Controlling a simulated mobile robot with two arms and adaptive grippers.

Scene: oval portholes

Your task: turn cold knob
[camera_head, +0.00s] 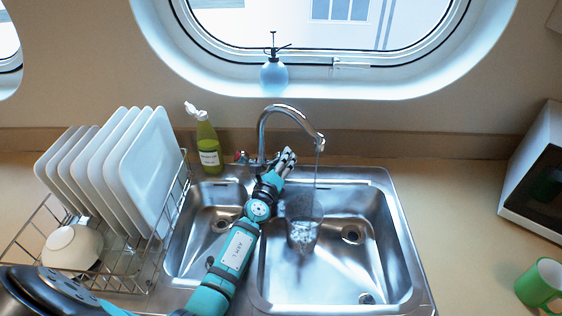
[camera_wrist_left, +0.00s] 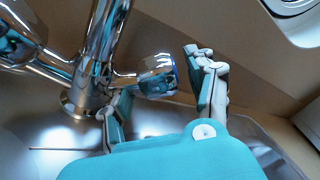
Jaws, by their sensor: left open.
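The chrome faucet (camera_head: 283,110) stands behind the sink, with a red-marked knob (camera_head: 240,157) on its left. The cold knob (camera_wrist_left: 158,78), chrome with a blue rim, sticks out to the right of the faucet body in the left wrist view. In the head view my gripper hides it. My left gripper (camera_head: 286,160) is open at the faucet's right side. In the wrist view its fingers (camera_wrist_left: 160,74) lie on either side of the cold knob; I cannot tell whether they touch it. A thin stream of water (camera_head: 316,172) falls from the spout. My right gripper is out of view.
A clear glass (camera_head: 303,222) is in the right basin (camera_head: 383,255) under the spout. A green bottle (camera_head: 208,147) stands left of the faucet. A dish rack (camera_head: 140,275) with white plates (camera_head: 150,165) is at left, a green mug (camera_head: 540,283) at right. A spray bottle (camera_head: 273,76) stands on the sill.

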